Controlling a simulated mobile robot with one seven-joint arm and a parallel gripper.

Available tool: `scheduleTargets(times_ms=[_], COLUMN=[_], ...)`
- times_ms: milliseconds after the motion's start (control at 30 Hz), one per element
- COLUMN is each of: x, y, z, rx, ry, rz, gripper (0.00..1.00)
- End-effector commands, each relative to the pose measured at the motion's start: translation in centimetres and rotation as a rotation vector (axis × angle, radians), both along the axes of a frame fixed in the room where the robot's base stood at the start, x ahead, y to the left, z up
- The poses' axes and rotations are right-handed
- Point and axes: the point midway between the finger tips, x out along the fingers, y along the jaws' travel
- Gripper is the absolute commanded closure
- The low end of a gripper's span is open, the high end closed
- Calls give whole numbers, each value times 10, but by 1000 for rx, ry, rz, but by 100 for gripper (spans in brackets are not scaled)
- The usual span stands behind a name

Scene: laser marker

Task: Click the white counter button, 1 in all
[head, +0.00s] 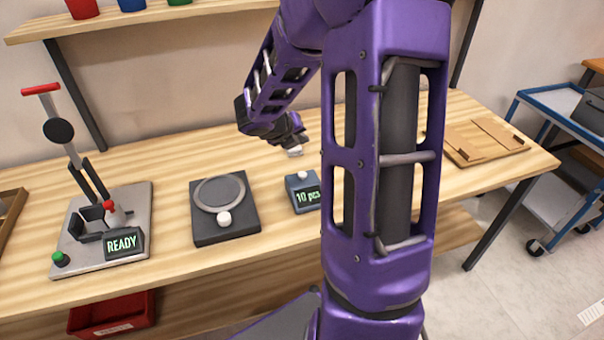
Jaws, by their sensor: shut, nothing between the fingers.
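The counter (303,199) is a small blue-grey box on the wooden table, with a display reading "10 pcs". Its white button (302,175) is on top, towards the back. My gripper (295,152) is shut and empty, with pale fingertips. In the head view it shows just above and behind the white button, apart from it. The exact height of the fingertips over the button is hard to tell. My purple arm hides the table just right of the counter.
A dark square plate with a ring and a white knob (224,218) lies left of the counter. Further left stands the laser marker (98,225) with a "READY" display. A shelf (150,16) with cups hangs behind.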

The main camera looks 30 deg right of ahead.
Motion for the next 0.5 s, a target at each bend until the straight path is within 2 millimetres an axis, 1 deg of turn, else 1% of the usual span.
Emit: scheduleTargets(times_ms=[167, 267, 500], x=[0, 0, 0], y=[0, 0, 0], z=[-10, -20, -55], rx=[1, 0, 1], ry=[0, 0, 0], rz=[-1, -2, -3], gripper=[100, 100, 100])
